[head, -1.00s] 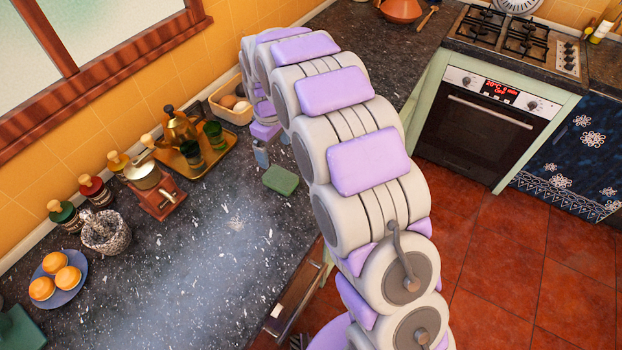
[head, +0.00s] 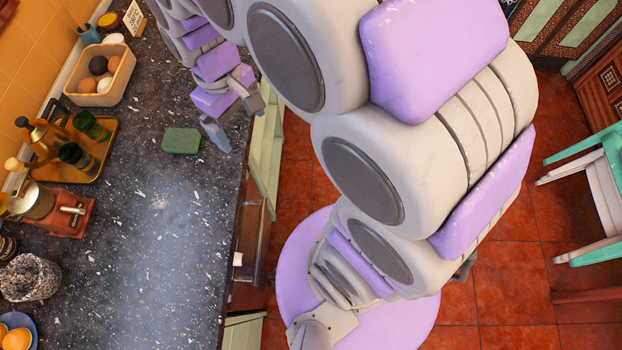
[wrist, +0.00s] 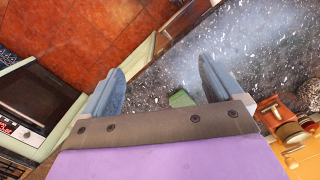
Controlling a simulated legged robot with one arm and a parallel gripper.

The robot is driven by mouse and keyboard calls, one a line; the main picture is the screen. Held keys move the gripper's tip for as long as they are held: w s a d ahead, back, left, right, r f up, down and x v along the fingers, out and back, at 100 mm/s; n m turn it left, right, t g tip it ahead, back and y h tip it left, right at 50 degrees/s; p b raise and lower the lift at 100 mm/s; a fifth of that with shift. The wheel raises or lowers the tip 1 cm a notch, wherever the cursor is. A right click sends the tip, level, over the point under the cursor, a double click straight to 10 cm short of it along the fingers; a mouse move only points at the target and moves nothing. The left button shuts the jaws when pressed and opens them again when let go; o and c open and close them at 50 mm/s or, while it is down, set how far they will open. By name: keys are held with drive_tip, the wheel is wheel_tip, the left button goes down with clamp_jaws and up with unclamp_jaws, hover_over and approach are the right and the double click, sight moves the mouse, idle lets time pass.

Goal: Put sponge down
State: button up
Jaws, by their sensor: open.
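The green sponge (head: 181,141) lies flat on the dark speckled countertop (head: 150,230), left of my gripper (head: 236,126) in the head view. My gripper is open and empty, near the counter's right edge and apart from the sponge. In the wrist view the sponge (wrist: 181,98) shows small, partly hidden by the gripper's mount, between the two blue-grey fingers of my gripper (wrist: 160,68) and nearer the right one.
An egg basket (head: 100,80) and a tray (head: 80,150) with a kettle and green glasses stand left of the sponge. A coffee grinder (head: 60,208) is below them. The counter's lower middle is clear. A chair (head: 600,190) stands at right.

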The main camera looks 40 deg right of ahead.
drive_tip(key=s+d+m, duration=0.2)
drive_tip(key=s, duration=0.7)
drive_tip(key=s+d+m, duration=0.1)
drive_tip(key=s+m, duration=0.1)
drive_tip(key=s, duration=0.7)
drive_tip(key=shift+d+f+g, duration=0.3)
drive_tip(key=shift+d+f, duration=0.05)
drive_tip(key=shift+w, duration=0.1)
